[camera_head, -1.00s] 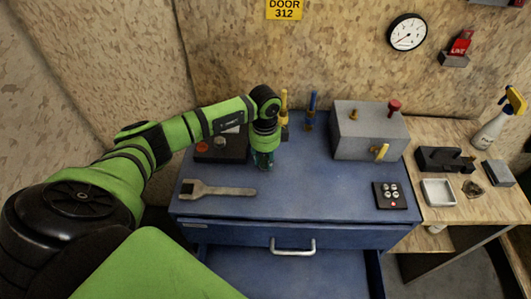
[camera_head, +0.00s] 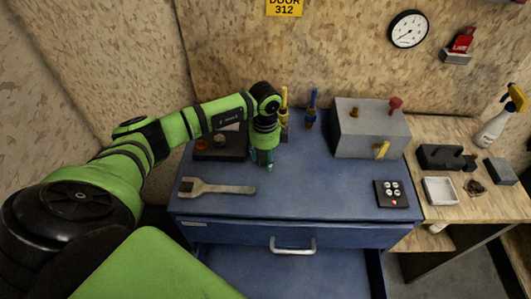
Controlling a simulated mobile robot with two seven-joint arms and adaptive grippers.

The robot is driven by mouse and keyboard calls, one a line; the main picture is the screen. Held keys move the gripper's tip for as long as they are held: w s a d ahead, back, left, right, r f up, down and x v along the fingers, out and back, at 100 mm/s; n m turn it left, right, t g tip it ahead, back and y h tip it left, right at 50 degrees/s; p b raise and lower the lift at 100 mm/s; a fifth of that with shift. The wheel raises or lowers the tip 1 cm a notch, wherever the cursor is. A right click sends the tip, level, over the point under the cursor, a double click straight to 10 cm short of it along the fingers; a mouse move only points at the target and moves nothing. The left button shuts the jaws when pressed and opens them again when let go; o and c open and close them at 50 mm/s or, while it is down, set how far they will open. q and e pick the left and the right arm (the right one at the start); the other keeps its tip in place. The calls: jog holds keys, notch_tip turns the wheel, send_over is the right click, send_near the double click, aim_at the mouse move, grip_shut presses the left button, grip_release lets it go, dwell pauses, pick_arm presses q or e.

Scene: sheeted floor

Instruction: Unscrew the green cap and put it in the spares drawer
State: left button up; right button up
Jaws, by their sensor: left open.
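My left gripper (camera_head: 262,168) points down over the back left part of the blue cabinet top (camera_head: 310,190). Its jaws are open. I cannot make out a green cap; the gripper and wrist hide what is behind and between the fingers. A dark block (camera_head: 225,154) with a red-orange round piece (camera_head: 203,143) on it stands just left of the gripper. Below the cabinet's upper front, with its silver handle (camera_head: 293,246), a blue drawer (camera_head: 270,275) is pulled out; its visible inside looks empty. I cannot read which drawer it is. My right gripper is not in view.
A yellow tool (camera_head: 284,103) and a blue one (camera_head: 312,108) stand behind the gripper. A grey box (camera_head: 365,132) with knobs and a button pad (camera_head: 390,194) occupy the right. The front middle is clear.

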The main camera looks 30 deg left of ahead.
pick_arm(q)
jog(key=m+b, duration=0.2)
jog(key=m, duration=0.3)
jog(key=shift+f, duration=0.2)
jog(key=m+b, duration=0.1)
jog(key=m, duration=0.2)
jog(key=m+b, duration=0.3)
jog(key=m, duration=0.5)
jog(key=shift+r+m, duration=0.15)
jog(key=shift+m, duration=0.25)
grip_shut()
